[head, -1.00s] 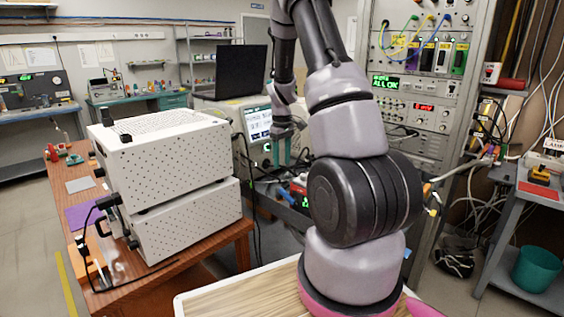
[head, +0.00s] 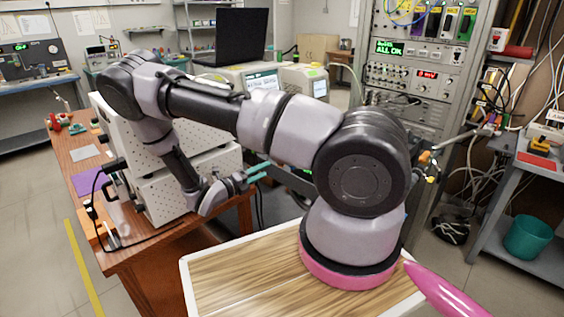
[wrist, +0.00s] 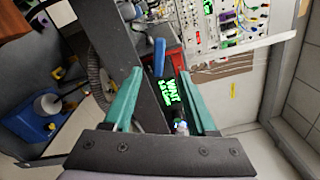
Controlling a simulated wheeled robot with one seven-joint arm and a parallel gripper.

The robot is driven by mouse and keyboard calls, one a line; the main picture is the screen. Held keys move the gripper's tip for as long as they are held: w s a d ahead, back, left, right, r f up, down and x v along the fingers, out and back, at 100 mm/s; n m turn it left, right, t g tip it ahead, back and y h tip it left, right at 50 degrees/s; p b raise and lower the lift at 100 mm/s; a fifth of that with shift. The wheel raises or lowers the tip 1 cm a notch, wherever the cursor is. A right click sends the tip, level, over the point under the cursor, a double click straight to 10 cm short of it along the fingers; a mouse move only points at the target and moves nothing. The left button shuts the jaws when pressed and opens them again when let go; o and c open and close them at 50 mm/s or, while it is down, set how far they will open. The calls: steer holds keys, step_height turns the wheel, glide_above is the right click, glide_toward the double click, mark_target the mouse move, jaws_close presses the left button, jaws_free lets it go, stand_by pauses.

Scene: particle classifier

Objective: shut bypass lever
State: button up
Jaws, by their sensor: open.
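My gripper (head: 259,171) is open and empty in the head view, its teal fingers pointing right, beside the right end of the wooden bench. In the wrist view my gripper (wrist: 160,76) has its two teal fingers apart. Between and beyond them is a blue handle (wrist: 159,57), which may be the bypass lever; I cannot tell for sure. Close to it is a dark panel with a green lit display (wrist: 173,92) that seems to read WAIT. The fingers do not appear to touch the handle. My arm hides this area in the head view.
White perforated boxes (head: 165,190) stand on the wooden bench (head: 150,245), close to my arm. An instrument rack (head: 420,75) stands at the back right, its display reading ALL OK. A grey cart (head: 510,200) and teal bin (head: 527,237) are at right.

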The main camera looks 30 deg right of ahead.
steer(key=x, duration=1)
steer(key=shift+w+d, duration=0.15)
steer(key=shift+w, duration=0.15)
jaws_close()
